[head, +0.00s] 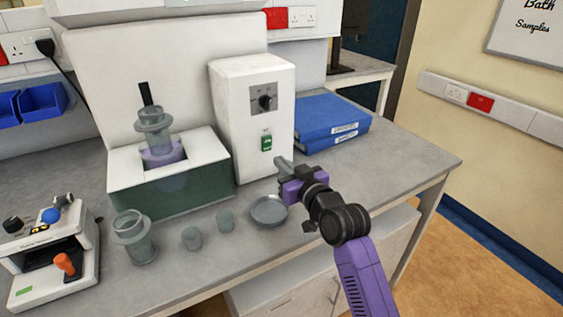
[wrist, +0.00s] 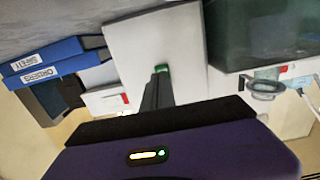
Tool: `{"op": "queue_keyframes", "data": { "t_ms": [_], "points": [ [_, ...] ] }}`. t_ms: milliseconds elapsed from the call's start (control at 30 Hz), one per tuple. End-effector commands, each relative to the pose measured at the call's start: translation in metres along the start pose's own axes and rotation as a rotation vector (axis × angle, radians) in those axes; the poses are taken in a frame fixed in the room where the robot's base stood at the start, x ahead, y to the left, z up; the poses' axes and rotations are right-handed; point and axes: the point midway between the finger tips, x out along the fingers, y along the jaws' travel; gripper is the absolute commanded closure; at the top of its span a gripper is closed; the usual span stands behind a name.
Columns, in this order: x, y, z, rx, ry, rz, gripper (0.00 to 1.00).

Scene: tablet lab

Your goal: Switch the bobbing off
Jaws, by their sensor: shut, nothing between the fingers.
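The white control housing (head: 248,125) of the bath stands on the bench, with a dark dial (head: 265,101) on a grey plate and a small green rocker switch (head: 266,142) below it. My gripper (head: 281,161) is shut and empty, in front of the housing's face, low and just right of the switch in the head view. In the wrist view the dark fingers (wrist: 158,85) point at the green switch (wrist: 161,68), and their tips partly cover it. I cannot tell whether they touch it. A glass basket (head: 154,122) hangs in the bath tank (head: 170,190) from a black rod.
Blue binders (head: 331,122) lie right of the housing. A shallow dish (head: 269,211), small glass cups and a flanged glass vessel (head: 134,236) stand at the front. A white device (head: 50,253) with an orange lever sits at the left. The bench's right end is clear.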

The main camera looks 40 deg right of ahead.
Motion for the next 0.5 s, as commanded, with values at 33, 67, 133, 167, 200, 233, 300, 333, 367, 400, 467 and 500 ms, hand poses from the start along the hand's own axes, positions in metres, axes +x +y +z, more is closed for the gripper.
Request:
{"op": "queue_keyframes", "data": {
  "t_ms": [33, 67, 133, 167, 200, 233, 300, 333, 367, 400, 467, 500],
  "points": [
    [-0.006, -0.001, 0.004, 0.001, -0.002, 0.0, 1.0],
    [-0.009, -0.001, 0.004, 0.001, -0.002, -0.001, 1.0],
    [-0.017, -0.001, 0.006, 0.001, -0.001, -0.001, 1.0],
    [-0.021, -0.001, 0.007, 0.002, -0.002, -0.001, 1.0],
    [-0.026, 0.0, 0.008, 0.001, -0.001, 0.0, 1.0],
    [-0.03, 0.0, 0.009, 0.001, -0.002, 0.0, 1.0],
    [-0.04, -0.001, 0.011, 0.002, -0.002, -0.001, 1.0],
    [-0.044, -0.001, 0.013, 0.002, -0.002, -0.001, 1.0],
    [-0.05, 0.0, 0.014, 0.002, -0.002, 0.0, 1.0],
    [-0.055, 0.0, 0.015, 0.001, -0.002, 0.001, 1.0],
    [-0.065, 0.0, 0.017, 0.002, -0.002, 0.0, 1.0],
    [-0.07, -0.001, 0.018, 0.002, -0.002, -0.001, 1.0]
  ]
}}
